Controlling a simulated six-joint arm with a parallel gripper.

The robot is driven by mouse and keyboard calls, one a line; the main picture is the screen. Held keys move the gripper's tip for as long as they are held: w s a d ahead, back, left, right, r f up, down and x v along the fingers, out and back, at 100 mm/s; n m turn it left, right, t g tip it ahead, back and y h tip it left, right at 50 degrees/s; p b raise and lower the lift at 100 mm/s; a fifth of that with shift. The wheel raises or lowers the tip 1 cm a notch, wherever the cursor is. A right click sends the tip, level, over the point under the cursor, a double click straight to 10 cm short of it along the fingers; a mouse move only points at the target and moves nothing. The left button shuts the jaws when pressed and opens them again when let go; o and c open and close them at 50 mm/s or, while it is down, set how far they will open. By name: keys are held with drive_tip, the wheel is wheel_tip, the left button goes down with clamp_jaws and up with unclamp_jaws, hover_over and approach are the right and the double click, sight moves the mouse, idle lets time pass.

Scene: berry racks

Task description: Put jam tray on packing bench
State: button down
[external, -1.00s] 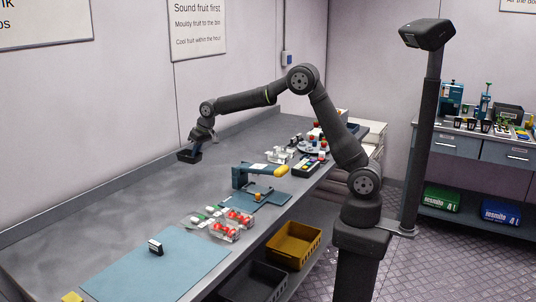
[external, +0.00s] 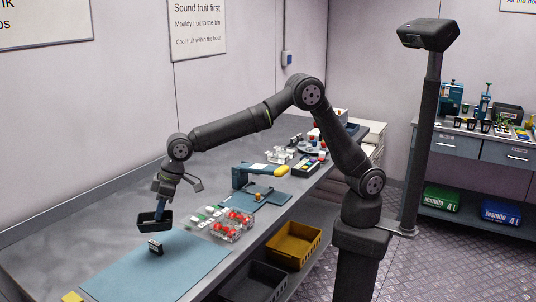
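A small dark tray (external: 154,223), which I take for the jam tray, hangs from my gripper (external: 163,208). The gripper points down and appears shut on the tray's rim; the fingertips are small and partly hidden. The tray is over the far edge of a pale blue mat (external: 165,275) on the grey bench (external: 60,240). I cannot tell whether it touches the surface. What is inside the tray is not clear.
A small black-and-white block (external: 155,247) stands on the mat, close to the tray. Clear punnets of red berries (external: 233,225) sit right of the mat. The mat's near part is free.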

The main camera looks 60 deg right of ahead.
hover_over(149, 281)
drive_tip(key=d, duration=0.1)
drive_tip(key=f, duration=0.7)
drive_tip(key=shift+s+d, duration=0.2)
drive_tip(key=shift+s, duration=0.2)
drive_tip(key=shift+f, duration=2)
drive_tip(key=shift+f, duration=0.15)
drive_tip(key=c, duration=2)
unclamp_jaws()
drive_tip(key=o, duration=0.3)
drive_tip(key=shift+r, duration=0.2)
drive_tip(key=v, duration=1.2)
